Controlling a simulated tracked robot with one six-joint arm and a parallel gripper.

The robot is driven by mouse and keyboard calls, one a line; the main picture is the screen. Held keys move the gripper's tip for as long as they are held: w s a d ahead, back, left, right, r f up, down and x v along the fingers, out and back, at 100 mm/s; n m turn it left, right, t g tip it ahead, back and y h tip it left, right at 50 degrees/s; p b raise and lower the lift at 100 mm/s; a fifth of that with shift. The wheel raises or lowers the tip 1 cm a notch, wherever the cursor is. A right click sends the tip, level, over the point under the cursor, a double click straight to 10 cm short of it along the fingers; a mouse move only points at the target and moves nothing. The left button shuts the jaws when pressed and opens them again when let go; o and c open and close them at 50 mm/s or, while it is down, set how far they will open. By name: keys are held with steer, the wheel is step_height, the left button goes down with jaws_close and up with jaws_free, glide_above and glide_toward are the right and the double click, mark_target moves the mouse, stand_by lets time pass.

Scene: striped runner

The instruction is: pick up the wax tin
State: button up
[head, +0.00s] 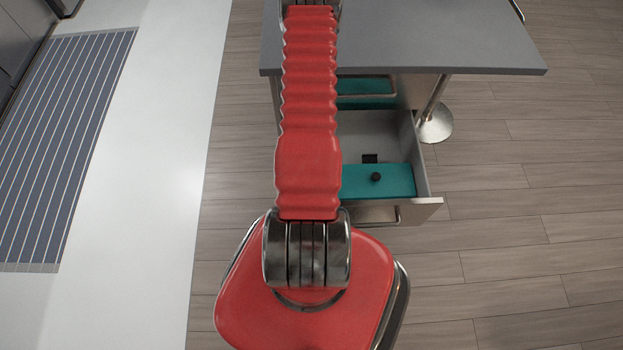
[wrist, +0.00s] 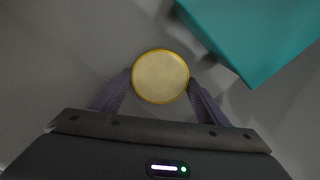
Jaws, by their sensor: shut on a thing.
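The wax tin (wrist: 160,77), round with a pale yellow top and a golden rim, is in the wrist view. My gripper (wrist: 160,82) is shut on it, with one dark finger at each side of the tin. A plain grey surface lies behind the tin, and I cannot tell whether the tin touches it. The head view shows my red arm reaching up the picture over the counter, but neither the gripper nor the tin can be made out there.
A teal block (wrist: 255,35) is close to the tin at upper right. In the head view, an open drawer (head: 437,206) under the grey counter (head: 430,40) holds a teal box (head: 400,180) with a dark knob. A striped runner (head: 60,140) lies left.

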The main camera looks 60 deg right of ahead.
steer(key=shift+r, duration=0.15)
steer(key=shift+r, duration=4.85)
steer(key=shift+r, duration=0.1)
